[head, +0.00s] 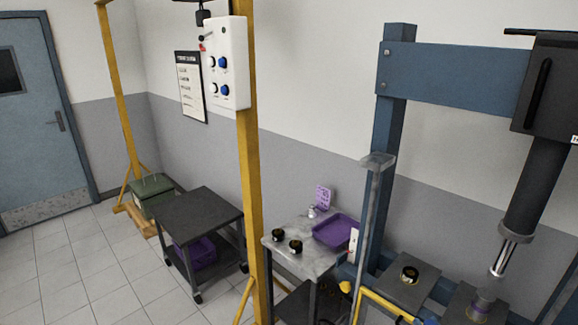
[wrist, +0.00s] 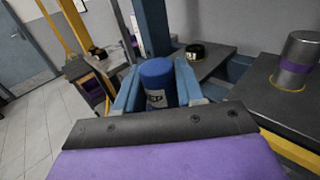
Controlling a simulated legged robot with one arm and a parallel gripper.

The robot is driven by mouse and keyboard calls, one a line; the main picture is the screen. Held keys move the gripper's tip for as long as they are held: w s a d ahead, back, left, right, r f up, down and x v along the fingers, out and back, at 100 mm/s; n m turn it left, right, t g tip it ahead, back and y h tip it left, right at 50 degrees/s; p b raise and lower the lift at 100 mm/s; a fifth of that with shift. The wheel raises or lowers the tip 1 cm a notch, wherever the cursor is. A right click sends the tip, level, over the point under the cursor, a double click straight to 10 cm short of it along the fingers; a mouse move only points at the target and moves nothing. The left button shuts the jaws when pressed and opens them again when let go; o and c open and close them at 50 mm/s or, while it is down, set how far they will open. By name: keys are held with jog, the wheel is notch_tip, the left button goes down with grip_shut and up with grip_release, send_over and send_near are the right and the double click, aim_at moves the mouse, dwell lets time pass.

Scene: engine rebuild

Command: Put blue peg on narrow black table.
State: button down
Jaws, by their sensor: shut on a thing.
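In the wrist view, the blue peg (wrist: 157,72) stands between the two pale blue fingers of my gripper (wrist: 158,84). The gripper is shut on it. The peg is a short cylinder with a light label bearing dark letters, and its lower end is hidden by the gripper's dark plate. I cannot make out the peg or the gripper in the head view. A black-topped wheeled table (head: 203,207) stands on the floor left of centre in the head view. Its top is bare, and a purple bin (head: 196,250) sits on its lower shelf.
A yellow post (head: 247,150) rises between the black table and a grey worktable (head: 290,258) with a purple tray (head: 335,232) and two black round parts. A blue press frame (head: 388,130) with dark plates is at right. Tiled floor is open at left.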

jog(key=w+a+r+n+y+b, duration=0.1)
jog(key=w+a+n+y, duration=0.1)
jog(key=a, duration=0.7)
jog(key=w+a+r+n+g+y+b, duration=0.1)
jog(key=w+a+y, duration=0.3)
jog(key=a, duration=0.5)
jog(key=w+a+r+n+g+y+b, duration=0.1)
jog(key=w+a+n+y+b, duration=0.1)
jog(key=w+a, duration=0.5)
jog(key=shift+a+r+n+y+b, duration=0.35)
jog(key=shift+a+n+y, duration=0.35)
jog(key=shift+a+y, duration=0.25)
jog(key=shift+s, duration=0.1)
